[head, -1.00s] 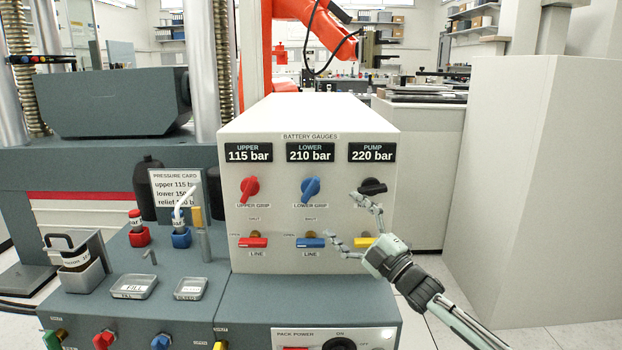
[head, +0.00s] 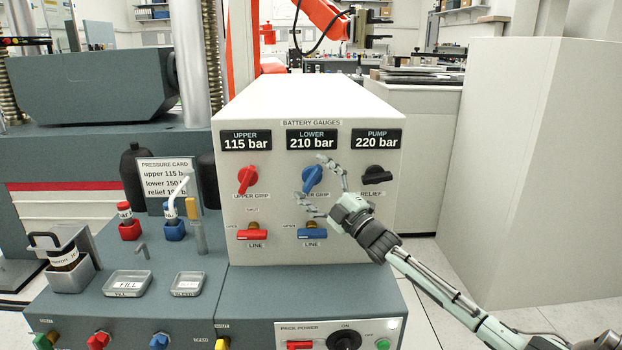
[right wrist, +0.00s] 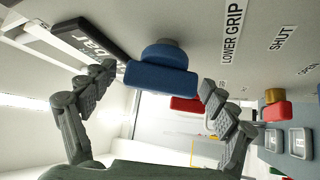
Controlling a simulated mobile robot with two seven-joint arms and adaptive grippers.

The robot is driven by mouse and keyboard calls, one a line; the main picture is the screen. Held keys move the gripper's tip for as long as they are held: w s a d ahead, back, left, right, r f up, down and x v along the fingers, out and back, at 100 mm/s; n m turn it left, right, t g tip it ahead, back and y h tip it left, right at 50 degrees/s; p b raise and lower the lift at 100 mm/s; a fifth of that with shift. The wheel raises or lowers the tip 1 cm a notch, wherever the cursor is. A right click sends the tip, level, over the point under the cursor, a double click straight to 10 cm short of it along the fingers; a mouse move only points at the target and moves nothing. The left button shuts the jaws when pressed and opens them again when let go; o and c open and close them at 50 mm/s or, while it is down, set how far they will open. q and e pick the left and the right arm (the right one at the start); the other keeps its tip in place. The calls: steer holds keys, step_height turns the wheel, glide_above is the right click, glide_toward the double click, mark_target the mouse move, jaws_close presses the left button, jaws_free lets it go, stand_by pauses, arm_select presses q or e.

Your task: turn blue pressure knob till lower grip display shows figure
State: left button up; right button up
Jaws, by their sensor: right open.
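The blue lower grip knob (head: 312,179) is on the front of the white gauge box, under the lower display (head: 311,141), which reads 210 bar. My right gripper (head: 316,184) is open in front of this knob. In the right wrist view the blue knob (right wrist: 160,78) sits between the two spread fingers of my right gripper (right wrist: 157,85), with no clear contact. The pressure card (head: 164,180) lists upper 115, lower 150 and a relief value partly hidden. My left gripper is not in view.
The red upper grip knob (head: 247,180) and black relief knob (head: 377,175) flank the blue one. Red (head: 252,234) and blue (head: 312,233) line levers sit below.

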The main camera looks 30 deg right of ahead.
steer(key=shift+w, duration=0.15)
steer(key=c, duration=1.1)
steer(key=shift+c, duration=0.3)
